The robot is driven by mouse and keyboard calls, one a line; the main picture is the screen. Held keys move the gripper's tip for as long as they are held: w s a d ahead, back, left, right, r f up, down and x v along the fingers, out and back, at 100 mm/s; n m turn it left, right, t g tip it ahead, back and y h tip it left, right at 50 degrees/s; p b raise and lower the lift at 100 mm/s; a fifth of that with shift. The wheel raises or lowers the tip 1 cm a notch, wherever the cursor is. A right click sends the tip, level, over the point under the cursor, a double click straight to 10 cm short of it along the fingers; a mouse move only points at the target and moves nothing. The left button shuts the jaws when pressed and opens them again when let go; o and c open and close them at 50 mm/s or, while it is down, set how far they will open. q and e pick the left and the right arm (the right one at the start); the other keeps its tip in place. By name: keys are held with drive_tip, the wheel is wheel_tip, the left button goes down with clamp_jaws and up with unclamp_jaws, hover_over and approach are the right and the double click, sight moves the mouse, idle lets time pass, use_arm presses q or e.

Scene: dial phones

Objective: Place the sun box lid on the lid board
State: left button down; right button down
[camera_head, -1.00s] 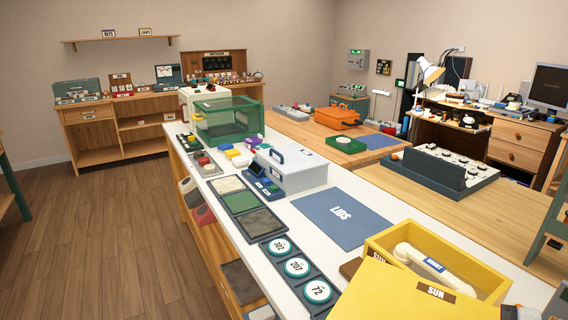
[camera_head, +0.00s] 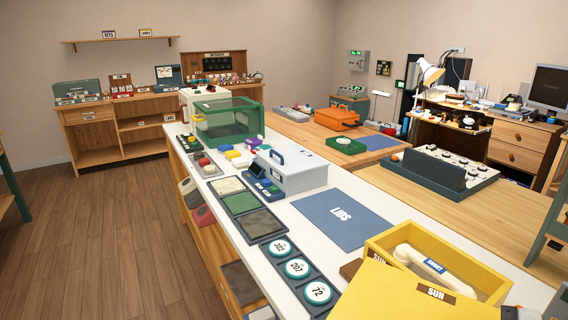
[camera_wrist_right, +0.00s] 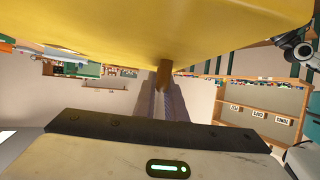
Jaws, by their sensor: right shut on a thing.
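The yellow sun box lid (camera_wrist_right: 160,25) fills the top of the right wrist view. My right gripper (camera_wrist_right: 162,95) is shut on its brown knob (camera_wrist_right: 165,72). In the head view a yellow panel (camera_head: 390,303), which looks like the lid, is close to the camera at the lower right, beside or over the front of the open yellow box (camera_head: 480,262). A SUN label (camera_head: 436,292) shows there. A cream handset with a blue label (camera_head: 432,264) lies in the box. The blue lid board (camera_head: 342,219), marked LIDS, lies bare on the white counter. My left gripper is not in view.
A grey-white case with a handle (camera_head: 292,172) stands behind the lid board. Numbered discs (camera_head: 297,268) sit in a dark tray along the counter's left edge. A green clear-walled box (camera_head: 228,120) stands farther back.

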idle(0.9)
drive_tip(key=r+m+t+h, duration=0.2)
hover_over(421, 294)
drive_tip(key=w+d+r+m+t+h, duration=0.1)
drive_tip(key=w+d+r, duration=0.3)
drive_tip(key=w, duration=0.6)
drive_tip(key=shift+d+r+m+t+h, duration=0.15)
drive_tip(key=shift+d+m+t+h, duration=0.35)
drive_tip(key=shift+m, duration=0.4)
drive_tip(key=shift+a, duration=0.15)
wheel_tip(421, 294, down, 10)
drive_tip(key=shift+r, duration=0.2)
drive_tip(key=c, duration=1.8)
unclamp_jaws()
drive_tip(key=shift+f, duration=0.1)
